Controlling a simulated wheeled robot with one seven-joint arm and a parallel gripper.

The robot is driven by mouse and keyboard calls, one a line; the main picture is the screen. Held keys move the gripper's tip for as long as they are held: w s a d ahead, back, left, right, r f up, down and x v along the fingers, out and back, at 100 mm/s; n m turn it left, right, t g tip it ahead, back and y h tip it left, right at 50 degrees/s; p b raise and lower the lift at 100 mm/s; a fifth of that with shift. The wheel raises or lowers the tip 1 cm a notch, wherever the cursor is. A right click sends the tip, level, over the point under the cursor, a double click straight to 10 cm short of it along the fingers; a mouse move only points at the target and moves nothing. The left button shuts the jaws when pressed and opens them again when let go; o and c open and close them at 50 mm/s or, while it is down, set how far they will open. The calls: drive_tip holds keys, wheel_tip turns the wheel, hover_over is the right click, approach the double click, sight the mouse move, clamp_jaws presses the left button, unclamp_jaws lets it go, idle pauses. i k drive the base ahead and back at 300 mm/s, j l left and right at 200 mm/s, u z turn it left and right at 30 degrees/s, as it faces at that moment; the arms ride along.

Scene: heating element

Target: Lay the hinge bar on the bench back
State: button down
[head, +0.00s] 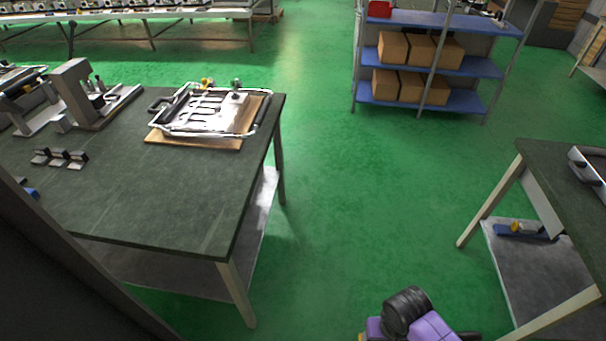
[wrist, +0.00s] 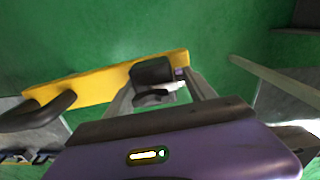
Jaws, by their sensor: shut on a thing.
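My gripper (wrist: 153,84) is shut on a long yellow bar, which I take to be the hinge bar (wrist: 85,86). In the wrist view the bar slants across the picture, with the green floor beyond it. A curved black handle shape (wrist: 40,117) shows by its left end; I cannot tell if it is joined to the bar. In the head view only my purple and black arm shows at the bottom, with a small yellow patch at the frame edge. The dark-topped bench (head: 165,190) stands at left, apart from my arm.
On the bench, a metal frame with heating element (head: 205,110) lies on a wooden board (head: 190,142). A grey fixture (head: 85,95) and small black blocks (head: 60,158) are also there. The bench's front middle is clear. Another bench (head: 560,185) stands right. Shelves (head: 440,20) stand behind.

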sight(159, 194)
drive_tip(key=i+l+u, duration=0.2)
drive_tip(key=u, duration=0.2)
drive_tip(key=i+l+u, duration=0.1)
drive_tip(key=l+u, duration=0.15)
drive_tip(key=u, duration=0.15)
drive_tip(key=i+l+u, duration=0.1)
drive_tip(key=l+u, duration=0.25)
drive_tip(key=i+l+u, duration=0.1)
drive_tip(key=l+u, duration=0.3)
drive_tip(key=j, duration=0.1)
